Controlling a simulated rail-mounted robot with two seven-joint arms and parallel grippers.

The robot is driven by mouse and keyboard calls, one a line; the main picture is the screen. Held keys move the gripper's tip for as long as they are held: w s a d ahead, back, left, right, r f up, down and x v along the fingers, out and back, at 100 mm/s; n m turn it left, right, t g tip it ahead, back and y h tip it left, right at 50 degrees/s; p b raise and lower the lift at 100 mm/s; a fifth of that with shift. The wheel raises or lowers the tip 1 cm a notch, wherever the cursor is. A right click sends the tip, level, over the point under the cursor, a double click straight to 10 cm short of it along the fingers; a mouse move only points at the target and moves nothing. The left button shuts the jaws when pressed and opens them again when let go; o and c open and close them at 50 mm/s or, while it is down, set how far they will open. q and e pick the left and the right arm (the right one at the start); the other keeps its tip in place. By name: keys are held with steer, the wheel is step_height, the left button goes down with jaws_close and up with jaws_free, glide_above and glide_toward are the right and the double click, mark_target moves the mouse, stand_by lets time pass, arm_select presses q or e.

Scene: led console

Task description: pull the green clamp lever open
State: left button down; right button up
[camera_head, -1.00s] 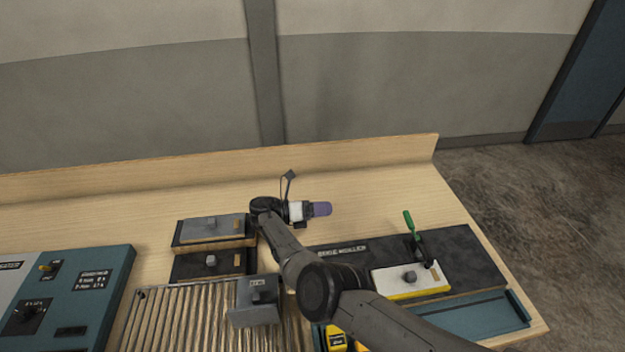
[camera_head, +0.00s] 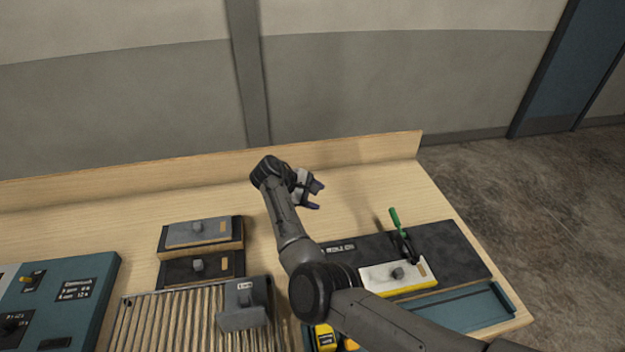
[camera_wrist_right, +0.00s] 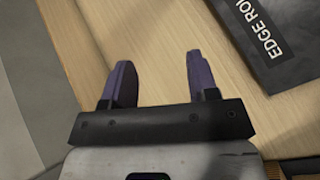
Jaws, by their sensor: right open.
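The green clamp lever (camera_head: 395,218) stands up, leaning a little left, from a dark clamp at the back of a white and yellow block (camera_head: 395,278) in the head view. The block sits on a black board (camera_head: 452,252) at the right of the bench. My right gripper (camera_head: 318,195) is open and empty above the bench, behind and to the left of the lever and clear of it. In the right wrist view its two purple fingers (camera_wrist_right: 160,85) stand apart over bare wood. The lever is not in the wrist view. My left gripper is not in view.
Grey and black blocks (camera_head: 203,232) lie left of my arm. A ribbed rack (camera_head: 165,322) with a grey block (camera_head: 243,306) is in front, and a teal console (camera_head: 75,300) is at far left. A teal tray (camera_head: 460,308) lies at right. The bench's back strip is clear.

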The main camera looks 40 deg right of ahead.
steer(key=shift+w+d+r+m+t+y, duration=0.15)
steer(key=shift+w+r+m+t+y, duration=0.1)
steer(key=shift+r+m+t, duration=0.45)
steer(key=shift+w+d+r+m+t+y, duration=0.15)
steer(key=shift+w+r+m+t+y, duration=0.25)
steer(key=shift+r+m, duration=0.5)
steer(key=shift+w+d+r+m+t+y, duration=0.15)
steer(key=shift+r+m+t, duration=0.55)
steer(key=shift+m, duration=0.2)
steer(key=shift+f, duration=0.1)
